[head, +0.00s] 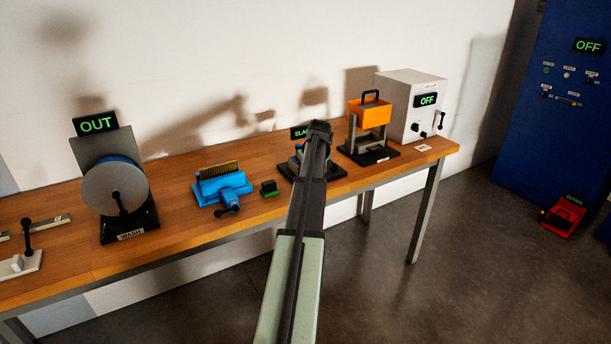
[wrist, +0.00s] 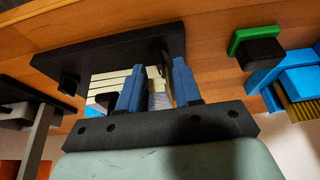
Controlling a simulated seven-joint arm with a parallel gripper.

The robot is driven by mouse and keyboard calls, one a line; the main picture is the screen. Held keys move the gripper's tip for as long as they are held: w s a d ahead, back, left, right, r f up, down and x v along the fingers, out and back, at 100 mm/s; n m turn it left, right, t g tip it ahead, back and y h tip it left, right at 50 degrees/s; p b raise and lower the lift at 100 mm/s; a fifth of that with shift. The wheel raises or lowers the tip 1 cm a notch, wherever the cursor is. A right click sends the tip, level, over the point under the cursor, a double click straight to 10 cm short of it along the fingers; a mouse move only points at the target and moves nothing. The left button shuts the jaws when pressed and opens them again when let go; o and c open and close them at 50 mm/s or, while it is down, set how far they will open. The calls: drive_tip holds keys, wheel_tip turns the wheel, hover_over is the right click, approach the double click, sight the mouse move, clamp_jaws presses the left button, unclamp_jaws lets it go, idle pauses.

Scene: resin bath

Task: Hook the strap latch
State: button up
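The strap latch station stands on the wooden bench behind my arm in the head view, with a black base (head: 332,173) and a display (head: 299,132) whose visible letters read "SLA". My arm hides most of it. In the wrist view its black base (wrist: 110,52) lies beyond my gripper (wrist: 156,78). The two blue fingers stand apart over the station, so the gripper is open. Pale segmented parts (wrist: 112,80) show between and behind the fingers. I cannot tell whether the fingers touch them, nor make out the strap and hook.
A green-and-black block (head: 269,188) and a blue vise with a brush (head: 222,187) stand left of the station. An orange box on a stand (head: 369,112) and a white cabinet (head: 408,100) stand right. A wash drum (head: 115,187) is farther left.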

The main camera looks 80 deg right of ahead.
drive_tip(key=shift+x, duration=1.1)
clamp_jaws()
